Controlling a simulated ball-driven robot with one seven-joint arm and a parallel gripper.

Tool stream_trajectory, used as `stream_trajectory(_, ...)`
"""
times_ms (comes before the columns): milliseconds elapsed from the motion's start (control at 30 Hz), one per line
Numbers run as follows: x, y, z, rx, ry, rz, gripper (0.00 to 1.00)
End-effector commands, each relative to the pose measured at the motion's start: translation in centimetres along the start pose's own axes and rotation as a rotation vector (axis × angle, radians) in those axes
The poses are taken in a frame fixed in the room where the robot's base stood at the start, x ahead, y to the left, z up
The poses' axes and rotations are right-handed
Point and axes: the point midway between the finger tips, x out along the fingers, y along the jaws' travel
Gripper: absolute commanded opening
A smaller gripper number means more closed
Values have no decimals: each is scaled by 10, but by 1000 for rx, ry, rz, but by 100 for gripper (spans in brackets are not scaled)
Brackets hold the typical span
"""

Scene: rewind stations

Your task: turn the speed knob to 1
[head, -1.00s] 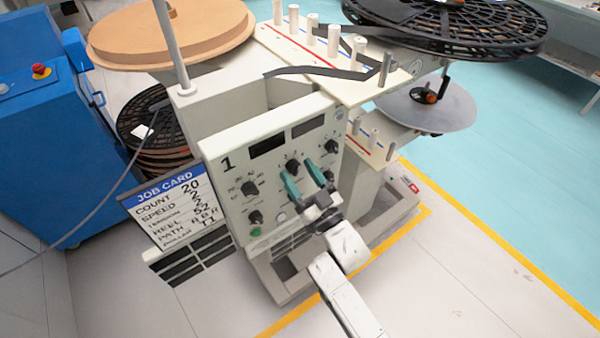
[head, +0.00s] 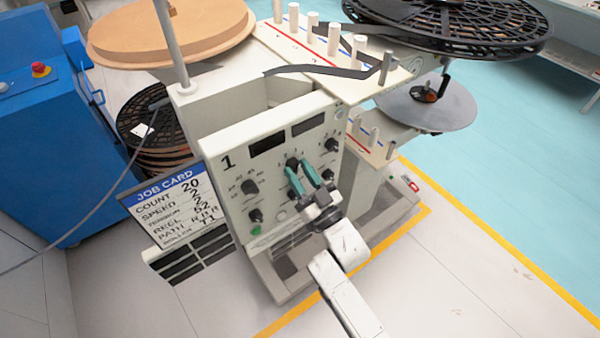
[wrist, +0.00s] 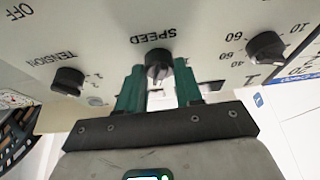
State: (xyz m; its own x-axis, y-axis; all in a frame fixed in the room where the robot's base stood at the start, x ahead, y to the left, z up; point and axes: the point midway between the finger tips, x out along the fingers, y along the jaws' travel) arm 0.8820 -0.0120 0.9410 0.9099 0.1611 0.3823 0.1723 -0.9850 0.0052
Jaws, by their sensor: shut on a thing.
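The speed knob (wrist: 158,65) is a dark round knob under the upside-down SPEED label in the wrist view. In the head view the knob (head: 293,163) is high in the middle of the station 1 panel (head: 232,205). My gripper (wrist: 158,72) has teal fingers, one on each side of the knob, and is shut on it. My gripper also shows at the panel in the head view (head: 300,170). The fingers partly hide the dial marks, and I cannot read the pointer's setting.
The tension knob (wrist: 68,81) and a numbered knob (wrist: 265,47) flank the speed knob in the wrist view. A job card (head: 172,210) hangs left of the panel. Reels (head: 450,25) and white posts (head: 333,40) stand above.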

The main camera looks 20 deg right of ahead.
Motion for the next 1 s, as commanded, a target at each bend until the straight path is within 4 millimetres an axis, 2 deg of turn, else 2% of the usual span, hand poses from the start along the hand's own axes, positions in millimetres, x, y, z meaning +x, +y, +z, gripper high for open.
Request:
stream_trajectory(367, 0, 1, 2, -146, 1, -60, 5)
stream_trajectory(1000, 2, 4, -3, -694, 0, -288, 5)
